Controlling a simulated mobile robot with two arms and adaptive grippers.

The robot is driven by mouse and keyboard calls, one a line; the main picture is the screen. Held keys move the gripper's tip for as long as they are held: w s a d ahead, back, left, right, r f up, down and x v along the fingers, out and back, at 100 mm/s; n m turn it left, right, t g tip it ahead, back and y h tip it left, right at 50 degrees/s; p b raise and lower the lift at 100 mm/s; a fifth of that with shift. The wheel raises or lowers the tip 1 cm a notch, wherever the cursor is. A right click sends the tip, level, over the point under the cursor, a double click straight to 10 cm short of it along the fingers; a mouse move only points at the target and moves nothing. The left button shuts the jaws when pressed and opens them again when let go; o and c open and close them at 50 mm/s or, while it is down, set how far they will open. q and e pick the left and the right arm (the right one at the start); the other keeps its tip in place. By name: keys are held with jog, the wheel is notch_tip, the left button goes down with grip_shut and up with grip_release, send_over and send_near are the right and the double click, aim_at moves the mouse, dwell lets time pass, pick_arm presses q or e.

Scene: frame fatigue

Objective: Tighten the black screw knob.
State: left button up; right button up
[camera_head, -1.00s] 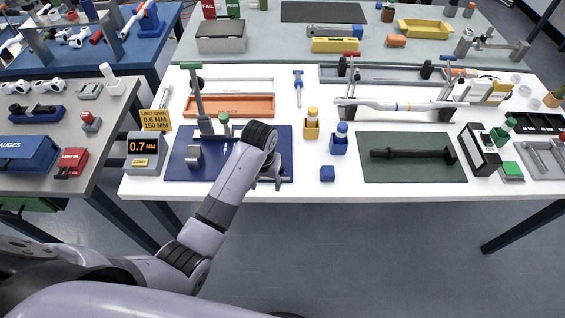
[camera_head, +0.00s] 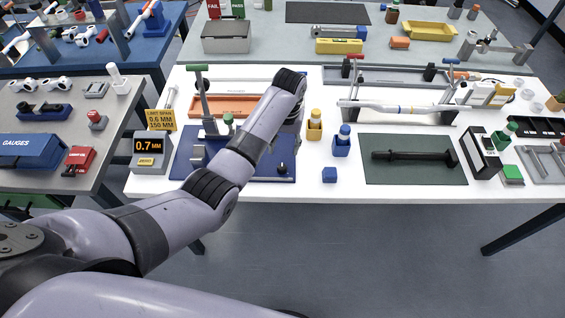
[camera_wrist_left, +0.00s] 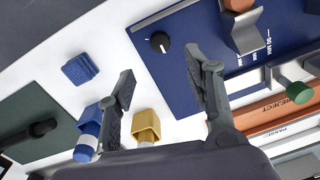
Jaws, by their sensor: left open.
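The black screw knob (camera_head: 282,169) is on the front right part of the blue base plate (camera_head: 257,174). In the left wrist view the knob (camera_wrist_left: 160,42) shows as a round black cap with a white pointer line, beside the white table edge of the plate. My left gripper (camera_wrist_left: 160,82) is open and empty, its two fingers spread below the knob in that view and apart from it. In the head view my left arm reaches across the plate, and its fingers are mostly hidden behind the wrist. My right gripper is in neither view.
A green-handled clamp (camera_head: 203,100) stands on the plate left of my arm. Yellow (camera_head: 314,130) and blue (camera_head: 340,146) bottle holders and a blue block (camera_head: 329,175) stand to the right. A gauge reading 0.7 mm (camera_head: 150,147) is at the left.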

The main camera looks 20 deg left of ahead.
aim_at(282, 167)
pick_arm(q)
jog(key=f, duration=1)
jog(key=shift+a+f, duration=0.15)
jog(key=shift+a, duration=0.05)
jog(key=shift+c, duration=0.3)
grip_shut()
